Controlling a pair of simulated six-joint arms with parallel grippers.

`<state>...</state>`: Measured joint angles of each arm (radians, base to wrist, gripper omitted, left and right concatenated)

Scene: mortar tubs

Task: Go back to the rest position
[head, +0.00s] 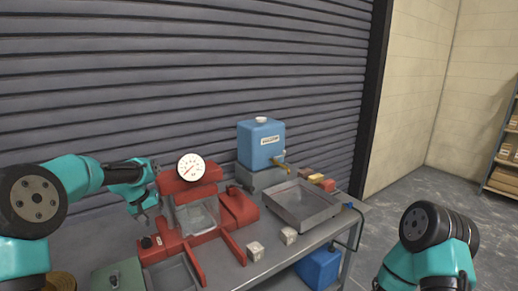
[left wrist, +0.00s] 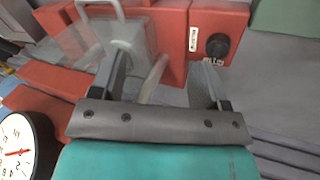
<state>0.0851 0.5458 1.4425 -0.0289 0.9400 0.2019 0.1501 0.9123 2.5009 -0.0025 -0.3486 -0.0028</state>
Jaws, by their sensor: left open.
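My left gripper (head: 146,212) is at the left side of the red machine (head: 218,247) in the head view. Its jaws are open with nothing between them. In the left wrist view the two fingers (left wrist: 163,82) stand apart over the machine's red base, near a black knob (left wrist: 217,46). A clear container (left wrist: 75,48) shows beyond the left finger. A pale rod-like part lies behind the fingers; I cannot tell what it belongs to. My right arm (head: 430,250) shows at the lower right of the head view, and its gripper is out of frame.
A white dial gauge (head: 190,167) tops the machine. A blue tank (head: 261,143) with a tap stands behind a grey metal tray (head: 302,204). Two pale cubes (head: 255,251) (head: 288,235) sit in front. A green box (head: 118,275) is at the front left. A shutter wall rises behind.

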